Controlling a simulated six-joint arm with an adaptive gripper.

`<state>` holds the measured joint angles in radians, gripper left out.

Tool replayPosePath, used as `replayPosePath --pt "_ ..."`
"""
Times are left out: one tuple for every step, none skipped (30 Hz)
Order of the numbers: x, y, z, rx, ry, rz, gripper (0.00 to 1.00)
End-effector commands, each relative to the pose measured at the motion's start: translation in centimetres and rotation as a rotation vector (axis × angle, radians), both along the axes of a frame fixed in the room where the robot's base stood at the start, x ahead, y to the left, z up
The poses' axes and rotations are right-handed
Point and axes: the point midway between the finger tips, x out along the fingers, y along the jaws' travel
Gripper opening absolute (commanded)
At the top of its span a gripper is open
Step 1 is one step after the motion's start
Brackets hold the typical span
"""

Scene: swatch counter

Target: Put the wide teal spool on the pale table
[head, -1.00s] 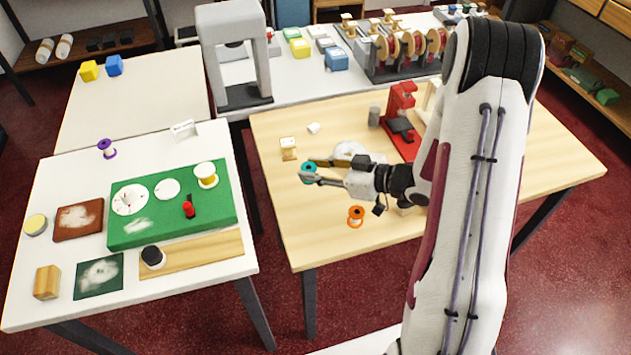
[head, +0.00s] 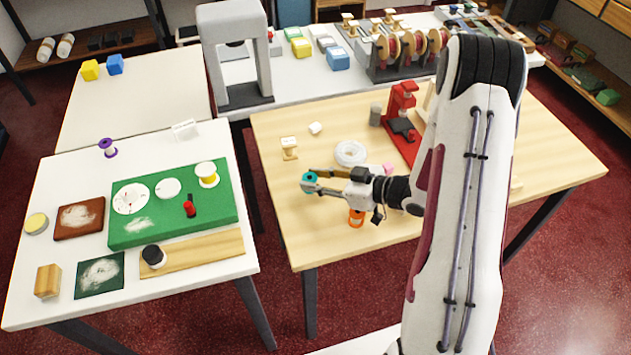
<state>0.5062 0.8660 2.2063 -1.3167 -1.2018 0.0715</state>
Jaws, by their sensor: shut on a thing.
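The teal spool (head: 309,178) is between the fingertips of my gripper (head: 315,183), which is shut on it. The spool shows above the left part of the light wood table (head: 275,128); its height above the top is hard to tell. An orange spool (head: 356,217) stands on the wood table, partly hidden by my gripper.
A white table (head: 80,175) at the left holds a green board (head: 150,232), a purple spool (head: 108,147) and other items. A white coil (head: 351,152), a small wooden spool (head: 289,147) and a red press (head: 401,110) are on the wood table. A grey arch machine (head: 235,50) stands behind.

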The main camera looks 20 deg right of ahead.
Motion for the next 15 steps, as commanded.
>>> replayPosePath --pt "-0.01 0.00 -0.45 0.001 0.001 -0.001 0.12" --pt "-0.01 0.00 -0.63 0.001 0.001 -0.001 0.12" --pt "-0.01 0.01 -0.81 0.001 0.001 0.000 0.12" --pt "0.00 0.00 -0.90 0.000 0.000 -0.001 0.12" --pt "0.00 0.00 -0.97 0.000 0.000 -0.001 0.12" --pt "0.00 -0.01 -1.03 0.000 0.000 -0.001 0.12" --pt "0.01 -0.01 -1.05 -0.001 -0.001 -0.001 0.12" --pt "0.01 -0.01 -1.05 -0.001 -0.001 -0.001 0.12" --pt "0.01 -0.01 -1.05 -0.001 -0.001 -0.001 0.12" --pt "0.01 -0.01 -1.04 -0.001 -0.001 -0.001 0.12" --pt "0.01 -0.01 -1.04 -0.001 -0.001 -0.001 0.12" --pt "0.00 0.00 -1.04 -0.001 -0.001 -0.001 0.12" --pt "0.00 0.00 -1.04 0.000 0.000 -0.001 0.12" --pt "0.00 0.00 -1.04 0.000 0.000 -0.001 0.12" --pt "-0.01 -0.01 -1.07 0.000 0.000 -0.001 0.12"
